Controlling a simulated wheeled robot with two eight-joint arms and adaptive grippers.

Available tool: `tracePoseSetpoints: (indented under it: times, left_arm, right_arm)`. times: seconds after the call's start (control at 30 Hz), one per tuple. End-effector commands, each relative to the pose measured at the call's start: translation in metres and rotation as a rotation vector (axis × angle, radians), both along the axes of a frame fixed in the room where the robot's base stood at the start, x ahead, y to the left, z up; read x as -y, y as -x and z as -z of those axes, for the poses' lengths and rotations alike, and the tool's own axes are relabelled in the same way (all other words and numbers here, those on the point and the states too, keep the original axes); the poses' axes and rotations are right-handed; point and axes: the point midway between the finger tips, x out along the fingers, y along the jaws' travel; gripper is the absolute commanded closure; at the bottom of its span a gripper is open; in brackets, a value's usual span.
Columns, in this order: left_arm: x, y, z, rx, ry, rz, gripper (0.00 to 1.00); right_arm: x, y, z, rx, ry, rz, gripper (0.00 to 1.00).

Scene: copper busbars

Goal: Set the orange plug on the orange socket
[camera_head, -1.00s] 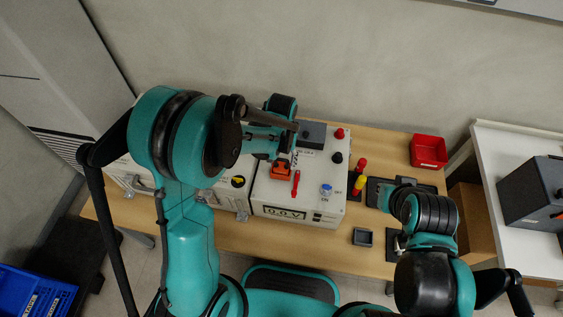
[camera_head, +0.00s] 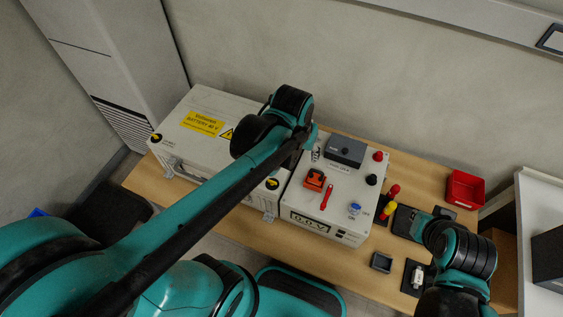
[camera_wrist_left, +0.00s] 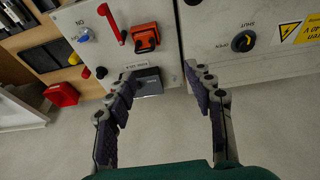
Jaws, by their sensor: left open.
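An orange block with dark parts (camera_head: 315,180) sits on the white box with the 0.0 V display (camera_head: 309,224). It also shows in the left wrist view (camera_wrist_left: 146,38). I cannot clearly separate orange plug from orange socket there; they appear together as one piece. My left gripper (camera_wrist_left: 160,73) is open and empty in the left wrist view, its fingers spread apart and clear of the orange block. In the head view its wrist is behind and left of the block, with the fingers mostly hidden. My right gripper (camera_head: 414,226) is over the right side of the table, its jaws unclear.
A red handle (camera_head: 327,197), blue knob (camera_head: 355,209) and dark grey block (camera_head: 344,151) are on the box top. A battery case (camera_head: 200,145) stands to its left. Red and yellow plugs (camera_head: 389,208) stand to its right, with a red bin (camera_head: 466,188) farther right.

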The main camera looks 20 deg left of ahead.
Motion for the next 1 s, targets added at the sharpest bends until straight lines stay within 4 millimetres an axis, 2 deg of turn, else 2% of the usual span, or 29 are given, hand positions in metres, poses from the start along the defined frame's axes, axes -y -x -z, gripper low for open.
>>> tracePoseSetpoints:
  times: [0.03,0.2,0.4,0.77,0.93,1.0]
  left_arm:
    - [-0.007,0.015,-0.007,0.045,0.0,-0.003,0.47]
    - [-0.023,0.049,-0.019,0.193,-0.008,-0.005,0.47]
    - [-0.034,0.071,-0.02,0.301,-0.022,-0.006,0.47]
    - [-0.036,0.075,-0.02,0.329,-0.026,-0.006,0.47]
    - [-0.036,0.075,-0.007,0.328,-0.025,-0.006,0.47]
    - [-0.036,0.075,-0.009,0.328,-0.025,-0.006,0.47]
  right_arm:
    - [0.0,0.0,0.0,0.0,0.0,0.0,1.0]
    - [0.0,0.0,0.0,0.0,0.0,0.0,1.0]
    - [0.0,0.0,0.0,0.0,0.0,0.0,1.0]
    - [0.0,0.0,0.0,0.0,0.0,0.0,1.0]
    - [0.0,0.0,0.012,0.0,0.0,0.0,1.0]
    - [0.0,0.0,0.01,0.0,0.0,0.0,1.0]
